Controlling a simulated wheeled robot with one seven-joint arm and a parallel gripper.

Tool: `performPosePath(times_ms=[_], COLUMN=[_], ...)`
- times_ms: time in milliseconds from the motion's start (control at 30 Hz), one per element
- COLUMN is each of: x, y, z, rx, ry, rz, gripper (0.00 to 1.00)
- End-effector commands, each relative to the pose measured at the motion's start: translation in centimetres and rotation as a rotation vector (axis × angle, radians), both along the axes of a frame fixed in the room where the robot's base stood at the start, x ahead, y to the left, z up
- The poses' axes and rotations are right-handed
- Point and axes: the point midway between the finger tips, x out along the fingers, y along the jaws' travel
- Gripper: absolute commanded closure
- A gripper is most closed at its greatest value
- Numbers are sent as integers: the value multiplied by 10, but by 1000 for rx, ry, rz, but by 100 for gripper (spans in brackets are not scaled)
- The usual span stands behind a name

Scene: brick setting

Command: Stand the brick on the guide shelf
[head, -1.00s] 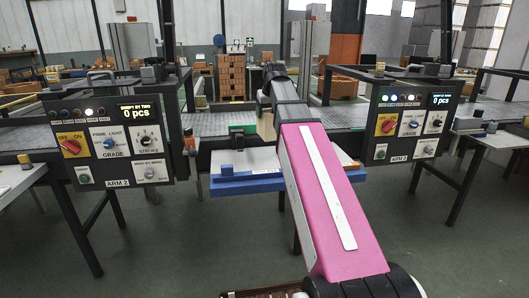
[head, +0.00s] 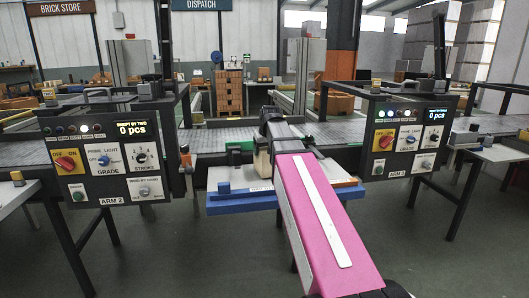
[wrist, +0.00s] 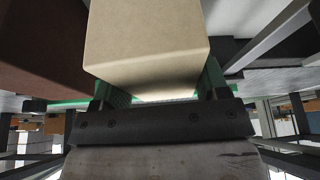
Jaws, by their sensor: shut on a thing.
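A beige brick (wrist: 150,45) is held between the green finger pads of my gripper (wrist: 160,88) in the wrist view. In the head view my gripper (head: 264,150) is at the end of my pink arm, with part of the beige brick (head: 262,164) showing at its left side. A shelf with a pale top and blue front (head: 235,203), seemingly the guide shelf, lies just below and around it. My arm hides the shelf's middle right. I cannot tell whether the brick touches the shelf.
Black control panels stand left (head: 112,158) and right (head: 408,138) of the shelf. A grey conveyor (head: 225,135) runs behind. A dark reddish-brown surface (wrist: 40,45) is beside the brick in the wrist view.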

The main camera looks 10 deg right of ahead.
Motion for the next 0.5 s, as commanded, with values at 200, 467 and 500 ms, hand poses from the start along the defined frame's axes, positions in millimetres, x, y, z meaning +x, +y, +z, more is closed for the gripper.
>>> performPosePath(times_ms=[200, 467, 500], x=[0, 0, 0], y=[0, 0, 0], z=[-6, -9, -9], rx=[0, 0, 0], ry=[-2, 0, 0], rz=[0, 0, 0], gripper=[99, 26, 13])
